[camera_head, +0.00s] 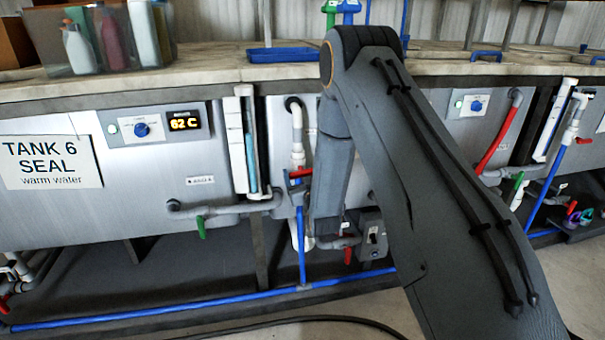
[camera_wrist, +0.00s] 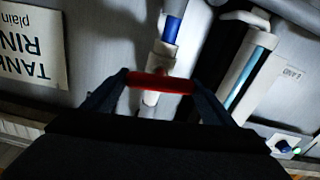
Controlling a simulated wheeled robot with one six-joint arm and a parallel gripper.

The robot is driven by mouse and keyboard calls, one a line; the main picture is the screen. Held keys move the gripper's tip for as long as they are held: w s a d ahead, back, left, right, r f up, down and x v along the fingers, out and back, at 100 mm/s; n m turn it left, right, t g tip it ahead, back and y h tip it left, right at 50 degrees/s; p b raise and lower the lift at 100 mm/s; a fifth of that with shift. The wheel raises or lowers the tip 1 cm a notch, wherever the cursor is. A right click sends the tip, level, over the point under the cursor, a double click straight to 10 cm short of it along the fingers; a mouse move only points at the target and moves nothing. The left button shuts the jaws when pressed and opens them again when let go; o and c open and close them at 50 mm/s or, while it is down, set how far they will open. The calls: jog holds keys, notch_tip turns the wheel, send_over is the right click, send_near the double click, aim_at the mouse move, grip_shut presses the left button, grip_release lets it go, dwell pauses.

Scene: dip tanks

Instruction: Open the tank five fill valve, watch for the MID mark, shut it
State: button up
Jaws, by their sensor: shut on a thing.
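In the wrist view my gripper (camera_wrist: 161,83) is shut on a red valve handle (camera_wrist: 160,82). The handle lies crosswise to its white valve body and blue pipe (camera_wrist: 171,29). In the head view the red handle (camera_head: 299,173) sits atop the blue pipe (camera_head: 301,235), just left of my arm, which hides most of the gripper and this tank's front. An upside-down sign (camera_wrist: 32,45) reads "TANK", "RIN" and "plain"; its number is cut off. I cannot make out a MID mark or this tank's own level.
Tank 6, with its sign (camera_head: 50,162) and lit display (camera_head: 184,122), stands left. A sight tube (camera_head: 250,145) with blue liquid is at its right end. A green drain handle (camera_head: 201,227) and another red handle (camera_head: 348,256) sit low nearby. A dark hose (camera_head: 310,319) crosses the floor.

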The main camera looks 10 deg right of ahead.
jog(key=n, duration=0.4)
jog(key=shift+a, duration=0.15)
jog(key=n, duration=0.4)
jog(key=shift+f, duration=0.1)
jog(key=n, duration=0.4)
jog(key=shift+a+f, duration=0.1)
jog(key=shift+f+n, duration=0.1)
jog(key=shift+n, duration=2)
jog(key=o, duration=1)
jog(key=shift+o, duration=0.2)
jog(key=s, duration=0.8)
